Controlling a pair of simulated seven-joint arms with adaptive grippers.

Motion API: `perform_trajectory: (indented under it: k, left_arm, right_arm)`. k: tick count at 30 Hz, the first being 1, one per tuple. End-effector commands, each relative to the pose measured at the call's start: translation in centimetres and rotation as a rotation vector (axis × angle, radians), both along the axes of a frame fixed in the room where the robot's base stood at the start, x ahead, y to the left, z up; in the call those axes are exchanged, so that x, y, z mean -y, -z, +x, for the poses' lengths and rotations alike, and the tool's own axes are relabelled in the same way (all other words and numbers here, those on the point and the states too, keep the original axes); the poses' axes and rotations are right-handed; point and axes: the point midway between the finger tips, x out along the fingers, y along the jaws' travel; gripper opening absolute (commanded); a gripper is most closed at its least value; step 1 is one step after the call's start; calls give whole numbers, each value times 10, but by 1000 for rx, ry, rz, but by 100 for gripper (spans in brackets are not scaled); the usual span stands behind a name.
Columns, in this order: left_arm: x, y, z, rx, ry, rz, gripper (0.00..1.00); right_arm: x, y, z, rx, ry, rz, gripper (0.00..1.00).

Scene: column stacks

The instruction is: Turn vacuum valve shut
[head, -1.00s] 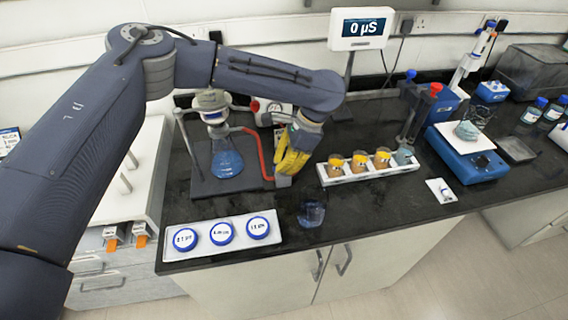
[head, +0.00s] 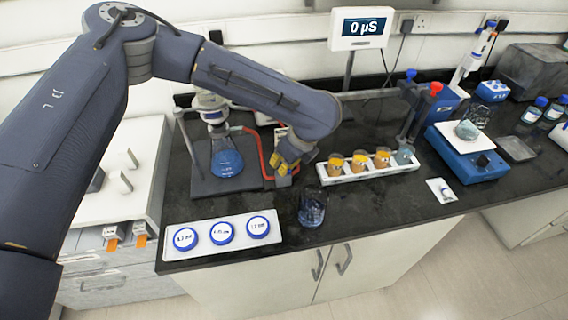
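My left gripper (head: 284,166), with yellow fingers, points down beside the red vacuum hose (head: 262,158), to the right of the filter flask. Whether its fingers are apart or closed is not clear. The flask (head: 227,160) holds blue liquid and stands on a dark base (head: 205,186) under a white funnel (head: 211,103). The red hose runs from the flask toward the gripper. The vacuum valve cannot be made out; my gripper and forearm cover the area at the hose's right end. My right gripper is not in view.
A white rack (head: 338,177) with several orange-filled vials stands right of my gripper. An empty glass beaker (head: 312,208) stands near the front edge. A tray (head: 203,245) with three blue-rimmed lids lies front left. A blue balance (head: 466,158) stands at right.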

Motion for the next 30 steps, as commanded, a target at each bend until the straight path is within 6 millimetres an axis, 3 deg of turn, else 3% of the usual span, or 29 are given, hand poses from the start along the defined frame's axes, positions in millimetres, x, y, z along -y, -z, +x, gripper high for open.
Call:
perform_trajectory:
  k: [15, 30]
  left_arm:
    - [-2, 1, -2, -3, 441, -1, 0]
    - [-2, 1, -2, -3, 637, 0, 0]
  right_arm:
    - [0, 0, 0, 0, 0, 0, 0]
    - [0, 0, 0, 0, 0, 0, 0]
